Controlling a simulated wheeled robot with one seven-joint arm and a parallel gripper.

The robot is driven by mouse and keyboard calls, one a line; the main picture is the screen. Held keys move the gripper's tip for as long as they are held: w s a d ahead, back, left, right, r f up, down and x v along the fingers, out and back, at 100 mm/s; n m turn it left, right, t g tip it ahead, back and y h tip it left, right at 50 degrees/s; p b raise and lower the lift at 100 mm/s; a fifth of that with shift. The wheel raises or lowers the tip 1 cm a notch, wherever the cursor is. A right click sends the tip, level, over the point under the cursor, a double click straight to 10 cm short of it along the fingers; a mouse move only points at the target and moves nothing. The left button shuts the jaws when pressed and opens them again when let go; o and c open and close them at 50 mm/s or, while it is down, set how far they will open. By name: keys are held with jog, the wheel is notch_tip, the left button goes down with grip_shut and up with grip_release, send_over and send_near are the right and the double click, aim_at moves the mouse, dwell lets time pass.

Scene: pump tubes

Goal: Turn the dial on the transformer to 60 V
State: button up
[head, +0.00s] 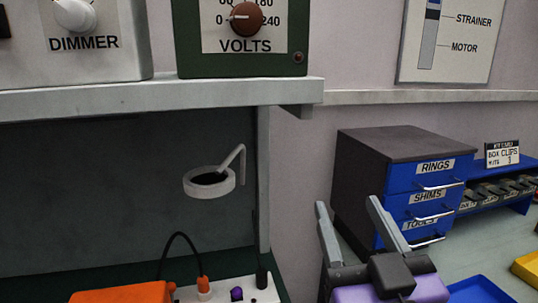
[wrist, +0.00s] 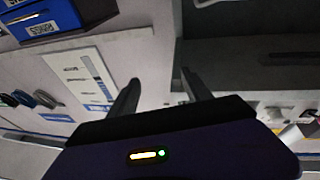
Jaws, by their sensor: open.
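The transformer (head: 186,50) is a dark green box with a pale VOLTS plate, on the shelf at the top of the head view. Its round brown dial (head: 246,20) has a white pointer mark aimed left, at the 0. The scale shows 0, 60, 180 and 240; the top of the plate is cut off. My gripper (head: 348,203) is open and empty, below and to the right of the transformer and apart from it. In the wrist view its two fingers (wrist: 160,88) stand apart with nothing between them. I cannot make out the dial there.
A white DIMMER box (head: 100,62) with a white knob stands left of the transformer. The grey shelf (head: 200,97) ends above my gripper's left. A blue-fronted drawer cabinet (head: 395,145) stands close to its right. A white ring holder (head: 210,183) hangs below the shelf.

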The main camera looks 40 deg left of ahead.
aim_at(249, 18)
jog(key=s+a+r+n+g+y+p, duration=0.1)
jog(key=s+a+r+y, duration=0.15)
jog(key=r, duration=0.45)
jog(key=s+a+r+n+g+y, duration=0.1)
jog(key=a+r+n, duration=0.1)
jog(key=a+r, duration=0.35)
jog(key=s+a+r+n+g+y+p, duration=0.1)
jog(key=s+r+y, duration=0.1)
jog(key=r, duration=0.7)
jog(key=p+x, duration=0.2)
jog(key=x, duration=0.5)
jog(key=shift+a, duration=0.35)
grip_shut()
